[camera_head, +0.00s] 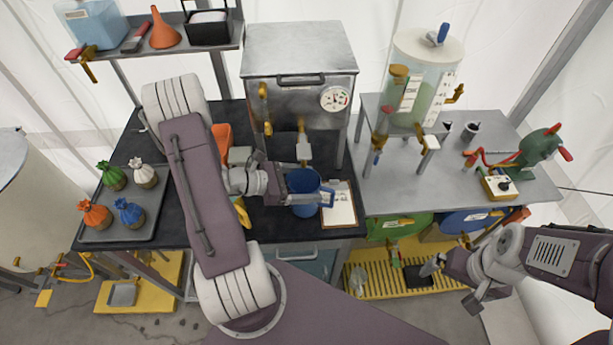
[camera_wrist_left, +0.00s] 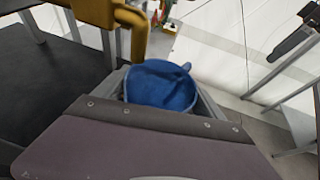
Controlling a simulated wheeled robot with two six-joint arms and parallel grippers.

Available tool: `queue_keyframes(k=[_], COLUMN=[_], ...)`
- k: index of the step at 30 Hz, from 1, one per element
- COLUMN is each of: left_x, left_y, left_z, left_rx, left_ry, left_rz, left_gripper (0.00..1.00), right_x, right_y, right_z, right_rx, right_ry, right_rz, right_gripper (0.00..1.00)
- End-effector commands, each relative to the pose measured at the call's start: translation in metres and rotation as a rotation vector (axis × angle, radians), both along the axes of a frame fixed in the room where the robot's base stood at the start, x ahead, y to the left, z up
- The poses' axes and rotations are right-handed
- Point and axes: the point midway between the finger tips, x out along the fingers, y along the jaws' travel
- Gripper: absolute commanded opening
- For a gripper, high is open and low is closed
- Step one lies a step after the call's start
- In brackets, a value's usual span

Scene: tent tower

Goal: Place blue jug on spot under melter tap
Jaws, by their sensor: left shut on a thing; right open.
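The blue jug (camera_head: 303,205) is upright over the front of the dark bench, in front of the steel melter (camera_head: 298,75). My left gripper (camera_head: 304,184) is shut on it. In the left wrist view the jug (camera_wrist_left: 160,90) sits between the fingers. A brass fitting (camera_wrist_left: 125,22) appears close above it there. The spot under the tap cannot be made out. My right gripper (camera_head: 452,286) is open and empty at the lower right.
A clipboard (camera_head: 340,208) lies right beside the jug. An orange item (camera_head: 221,134) and a yellow item (camera_head: 242,212) lie near my left arm. A tray (camera_head: 148,228) with several tied sacks is at left. A steel table (camera_head: 480,180) with a tank (camera_head: 430,85) stands right.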

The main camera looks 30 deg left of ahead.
Motion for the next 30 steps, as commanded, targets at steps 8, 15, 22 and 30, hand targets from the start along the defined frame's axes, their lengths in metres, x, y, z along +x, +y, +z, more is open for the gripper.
queue_keyframes(k=[8, 15, 22, 30], left_x=[0.03, 0.029, 0.029, 0.029], left_y=[0.018, 0.018, 0.018, 0.019], left_z=[-0.018, -0.015, -0.018, -0.012], left_rx=[-0.001, 0.0, 0.0, 0.001], left_ry=[0.001, 0.0, 0.0, -0.001], left_rz=[0.0, 0.001, 0.001, 0.001], left_gripper=[0.29, 0.29, 1.0, 1.0], right_x=[0.0, 0.0, 0.0, 0.0], right_y=[0.0, 0.0, 0.0, 0.0], right_z=[-0.013, -0.01, -0.012, -0.007], right_rx=[0.0, 0.0, 0.0, 0.0], right_ry=[0.0, 0.0, 0.0, 0.0], right_rz=[0.0, 0.0, 0.0, 0.0], right_gripper=[1.0, 1.0, 1.0, 1.0])
